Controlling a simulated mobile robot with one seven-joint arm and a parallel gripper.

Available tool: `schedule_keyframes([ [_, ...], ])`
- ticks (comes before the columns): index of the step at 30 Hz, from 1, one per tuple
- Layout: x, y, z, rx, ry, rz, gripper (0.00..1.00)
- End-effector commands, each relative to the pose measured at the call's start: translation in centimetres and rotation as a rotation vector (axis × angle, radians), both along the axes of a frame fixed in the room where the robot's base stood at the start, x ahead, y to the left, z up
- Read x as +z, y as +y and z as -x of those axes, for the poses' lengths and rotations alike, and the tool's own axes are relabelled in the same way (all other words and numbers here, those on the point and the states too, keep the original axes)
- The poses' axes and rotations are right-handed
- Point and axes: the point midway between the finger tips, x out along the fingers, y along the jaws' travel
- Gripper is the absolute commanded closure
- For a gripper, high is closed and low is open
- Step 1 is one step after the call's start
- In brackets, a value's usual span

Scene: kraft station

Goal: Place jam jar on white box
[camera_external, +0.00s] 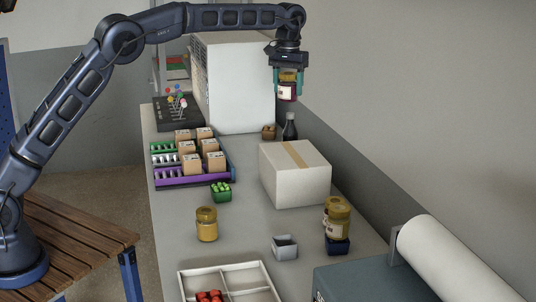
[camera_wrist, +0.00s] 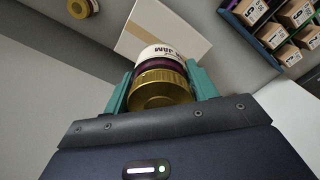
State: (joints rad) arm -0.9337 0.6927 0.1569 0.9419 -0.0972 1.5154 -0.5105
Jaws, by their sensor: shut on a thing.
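A jam jar (camera_external: 287,91) with a gold lid, dark contents and a white label is held in my gripper (camera_external: 288,82), high above the counter. In the wrist view the jar (camera_wrist: 160,88) is between the two teal fingers of my gripper (camera_wrist: 163,85), with "JAM" readable on its label. The white box (camera_external: 295,174), closed with a tan tape strip, sits on the counter below and nearer the camera than the jar. The white box (camera_wrist: 184,30) also shows beyond the jar in the wrist view. The jar and the box are apart.
A dark bottle (camera_external: 290,128) stands behind the box. Gold-lidded jars (camera_external: 207,224) stand in front. A rack of small cartons (camera_external: 190,172) is left. A white divided tray (camera_external: 246,277) lies at the front.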

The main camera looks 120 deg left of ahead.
Motion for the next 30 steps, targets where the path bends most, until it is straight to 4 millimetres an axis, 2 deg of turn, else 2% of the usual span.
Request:
schedule_keyframes([
  [12, -8.9, -0.1, 0.0, 0.000, 0.001, 0.001, 0.77],
  [18, -12.6, 0.0, 0.0, 0.000, 0.000, 0.000, 0.77],
  [30, -15.7, -0.1, 0.0, 0.000, 0.001, 0.001, 0.77],
])
